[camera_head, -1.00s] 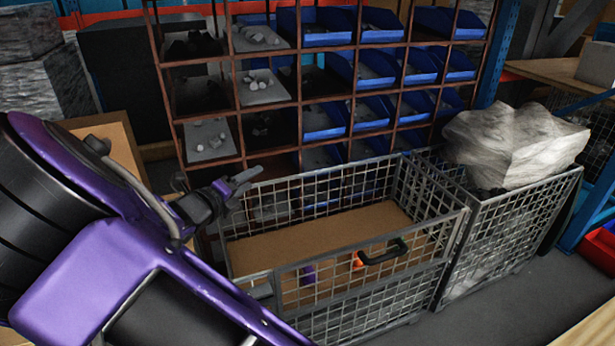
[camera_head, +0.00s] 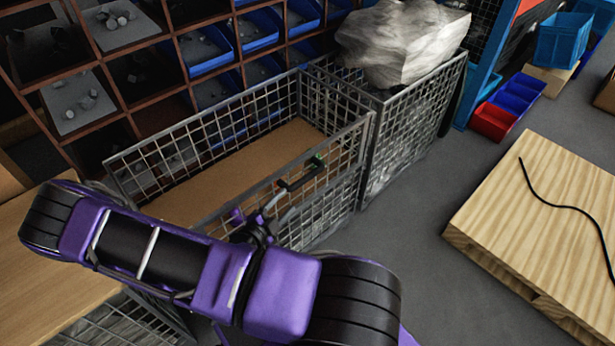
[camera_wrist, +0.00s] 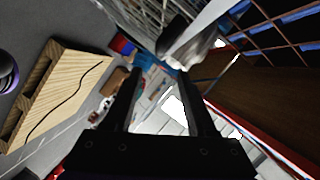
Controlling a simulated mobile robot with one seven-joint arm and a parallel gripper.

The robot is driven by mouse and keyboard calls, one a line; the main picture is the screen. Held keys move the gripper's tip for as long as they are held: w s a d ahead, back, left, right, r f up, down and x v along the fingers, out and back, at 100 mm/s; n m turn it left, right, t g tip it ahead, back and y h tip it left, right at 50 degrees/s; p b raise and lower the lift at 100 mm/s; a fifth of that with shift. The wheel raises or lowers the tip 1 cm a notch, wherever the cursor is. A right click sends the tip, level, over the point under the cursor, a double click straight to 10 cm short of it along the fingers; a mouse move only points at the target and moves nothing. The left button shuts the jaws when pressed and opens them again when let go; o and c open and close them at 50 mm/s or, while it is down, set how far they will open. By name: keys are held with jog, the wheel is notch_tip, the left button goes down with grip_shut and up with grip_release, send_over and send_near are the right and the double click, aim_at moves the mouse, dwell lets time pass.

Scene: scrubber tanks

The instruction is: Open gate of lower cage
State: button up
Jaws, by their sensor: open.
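A grey wire-mesh cage (camera_head: 205,118) stands open-topped in the middle of the head view, with a brown board-like floor or box inside. Its front gate panel (camera_head: 335,185) carries a black handle (camera_head: 300,177) with a green end. The gate looks upright and closed; its left part is hidden behind my arm. My gripper (camera_head: 272,205) is just left of the handle, near the gate's top rail; contact cannot be told. In the wrist view my gripper (camera_wrist: 163,85) shows two black fingers apart with nothing between them. Mesh passes along the top of that view.
A second mesh cage (camera_head: 410,125) with a pale wrapped load (camera_head: 400,40) adjoins on the right. A shelf rack with blue bins (camera_head: 205,50) stands behind. A wooden pallet (camera_head: 550,215) with a black cord lies right. Grey floor (camera_head: 420,240) is clear between.

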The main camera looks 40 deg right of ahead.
aim_at(303, 183)
jog(key=x, duration=1.4)
grip_shut()
jog(key=shift+b, duration=0.3)
dwell(0.7)
